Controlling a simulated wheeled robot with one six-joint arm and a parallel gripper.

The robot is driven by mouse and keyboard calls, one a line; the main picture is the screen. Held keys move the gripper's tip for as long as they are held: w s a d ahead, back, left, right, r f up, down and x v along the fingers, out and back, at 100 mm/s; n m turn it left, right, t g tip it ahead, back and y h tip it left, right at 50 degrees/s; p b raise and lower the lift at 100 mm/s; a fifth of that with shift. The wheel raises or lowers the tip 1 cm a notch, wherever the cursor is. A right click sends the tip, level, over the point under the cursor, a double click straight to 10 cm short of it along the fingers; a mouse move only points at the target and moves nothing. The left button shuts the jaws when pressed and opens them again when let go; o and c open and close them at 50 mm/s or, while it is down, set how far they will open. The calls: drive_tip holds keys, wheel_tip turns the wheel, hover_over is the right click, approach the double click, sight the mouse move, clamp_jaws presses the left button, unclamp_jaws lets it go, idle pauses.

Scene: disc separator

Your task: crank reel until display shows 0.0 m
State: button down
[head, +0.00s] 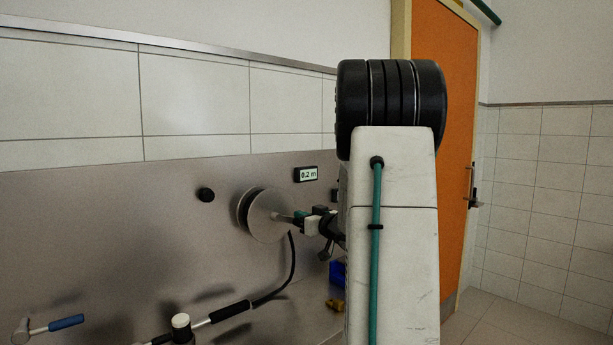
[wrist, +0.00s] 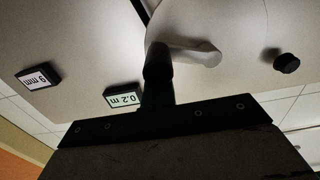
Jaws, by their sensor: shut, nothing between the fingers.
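The reel (head: 272,228) is a pale round disc on the steel wall panel. Its pale crank arm (head: 284,217) points right, towards my gripper (head: 304,220). The display (head: 306,174) above and right of the reel reads 0.2 m. In the wrist view the same display (wrist: 123,97) appears upside down, also with 0.2 m. There my gripper (wrist: 158,72) is shut, its dark fingertips overlapping the pale crank (wrist: 203,54) in front of the reel (wrist: 240,18). I cannot tell whether they touch. My arm hides the area right of the gripper in the head view.
A black knob (head: 206,195) sits left of the reel. A black hose (head: 291,265) runs down to a spray handle (head: 230,312). A blue-handled lever (head: 66,322) is at lower left. A blue bin (head: 338,272) is partly behind my arm. A second display (wrist: 38,77) shows in the wrist view.

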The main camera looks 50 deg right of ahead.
wheel_tip(320, 180, down, 2)
drive_tip(key=shift+a+f, duration=0.15)
drive_tip(key=shift+f, duration=0.1)
drive_tip(key=shift+w+a+f, duration=0.2)
drive_tip(key=shift+a+f, duration=0.45)
drive_tip(key=shift+f, duration=0.35)
drive_tip(key=shift+w+a+f, duration=0.25)
drive_tip(key=shift+a+f, duration=0.55)
drive_tip(key=shift+a, duration=0.25)
drive_tip(key=c, duration=1.2)
unclamp_jaws()
drive_tip(key=shift+d, duration=0.15)
drive_tip(key=shift+w+a, duration=0.1)
drive_tip(key=shift+a, duration=0.2)
drive_tip(key=shift+c, duration=1.4)
